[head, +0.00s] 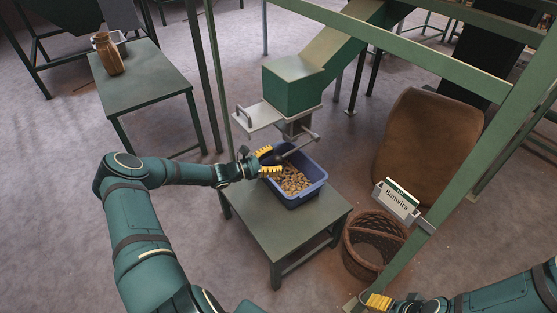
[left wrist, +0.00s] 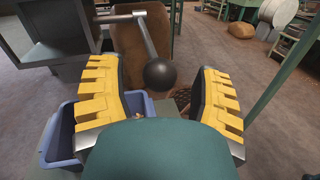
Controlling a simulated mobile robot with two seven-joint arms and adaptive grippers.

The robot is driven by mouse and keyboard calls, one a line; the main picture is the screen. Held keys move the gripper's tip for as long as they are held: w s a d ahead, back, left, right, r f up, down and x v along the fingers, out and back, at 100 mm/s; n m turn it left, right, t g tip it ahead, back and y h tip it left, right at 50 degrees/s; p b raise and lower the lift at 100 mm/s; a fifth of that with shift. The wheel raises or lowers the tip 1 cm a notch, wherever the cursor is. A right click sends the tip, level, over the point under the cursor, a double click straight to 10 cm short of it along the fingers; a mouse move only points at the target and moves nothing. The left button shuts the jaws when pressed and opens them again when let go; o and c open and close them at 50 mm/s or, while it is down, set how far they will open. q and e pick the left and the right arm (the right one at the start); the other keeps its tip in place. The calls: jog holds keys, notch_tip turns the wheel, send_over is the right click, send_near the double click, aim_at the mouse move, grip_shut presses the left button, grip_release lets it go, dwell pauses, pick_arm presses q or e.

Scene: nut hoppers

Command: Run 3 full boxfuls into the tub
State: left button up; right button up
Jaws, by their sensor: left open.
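A blue tub (head: 309,194) stands on a low green table (head: 268,225) under the green hopper box (head: 291,92), with brown nuts (head: 294,182) in it. A metal lever (head: 302,148) hangs below the box; its dark ball knob (left wrist: 160,74) shows in the left wrist view. My left gripper (head: 267,161) is open over the tub's left side. In the left wrist view, the knob lies ahead between the spread yellow fingers (left wrist: 158,105), not gripped. My right gripper (head: 378,301) is at the bottom edge, partly cut off; its jaw state is unclear.
A pale plate with a handle (head: 256,117) sticks out left of the hopper. A wicker basket (head: 371,245), a brown sack (head: 428,145) and a name sign (head: 398,200) stand right. A side table (head: 146,85) holds a brown jar (head: 108,53). Green frame posts flank the hopper.

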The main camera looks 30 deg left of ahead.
pick_arm(q)
jog(key=shift+w+d, duration=0.4)
jog(key=shift+w, duration=0.2)
grip_shut()
jog(key=shift+r, duration=0.1)
